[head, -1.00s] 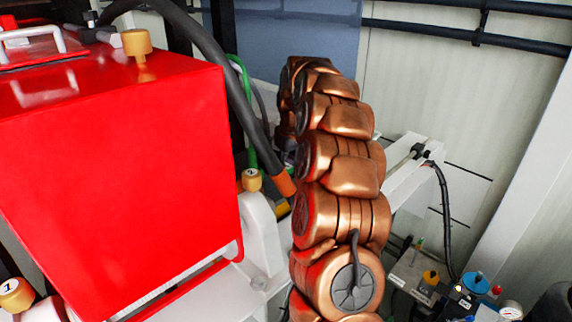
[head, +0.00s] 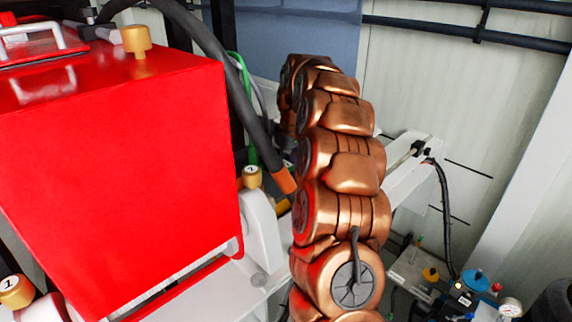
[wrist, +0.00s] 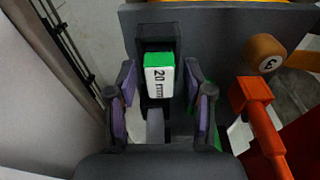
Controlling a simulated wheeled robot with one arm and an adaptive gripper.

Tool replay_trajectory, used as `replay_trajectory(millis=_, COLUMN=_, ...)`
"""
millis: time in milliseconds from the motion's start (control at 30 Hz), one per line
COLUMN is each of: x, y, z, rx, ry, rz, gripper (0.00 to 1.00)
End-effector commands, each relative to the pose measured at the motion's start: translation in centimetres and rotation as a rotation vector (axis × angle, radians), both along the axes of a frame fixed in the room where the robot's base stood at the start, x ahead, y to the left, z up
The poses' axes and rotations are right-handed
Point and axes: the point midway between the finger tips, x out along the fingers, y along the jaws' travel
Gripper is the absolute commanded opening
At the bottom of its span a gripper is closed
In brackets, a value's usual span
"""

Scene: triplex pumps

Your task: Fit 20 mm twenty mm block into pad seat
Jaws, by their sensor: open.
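In the wrist view, the block (wrist: 158,80) has a green top and a white face marked "20 mm". It is in a dark slotted holder (wrist: 158,33); I cannot tell how deep it sits. My gripper (wrist: 160,95) is open, with one purple-padded finger to the left of the block and one to the right. I see gaps between the pads and the block. The gripper is not visible in the head view, where my copper arm fills the middle. I cannot make out which part is the pad seat.
An orange-red handle (wrist: 262,120) and a round wooden knob (wrist: 265,53) stand right of the gripper. In the head view, a large red housing (head: 120,170) is close left of my arm, with a dark hose (head: 235,85) between. A gauge and fittings (head: 470,290) are lower right.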

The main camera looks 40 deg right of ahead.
Motion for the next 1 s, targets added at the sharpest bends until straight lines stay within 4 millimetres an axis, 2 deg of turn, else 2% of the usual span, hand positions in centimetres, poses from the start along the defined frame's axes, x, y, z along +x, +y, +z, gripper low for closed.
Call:
replay_trajectory(millis=167, x=0.0, y=-0.1, z=1.1, rx=-0.003, ry=-0.005, rz=-0.001, gripper=0.51)
replay_trajectory(millis=600, x=-0.8, y=-0.2, z=5.9, rx=-0.001, ry=-0.003, rz=-0.001, gripper=0.51)
replay_trajectory(millis=1000, x=-1.3, y=-0.3, z=9.2, rx=-0.002, ry=-0.002, rz=0.0, gripper=0.51)
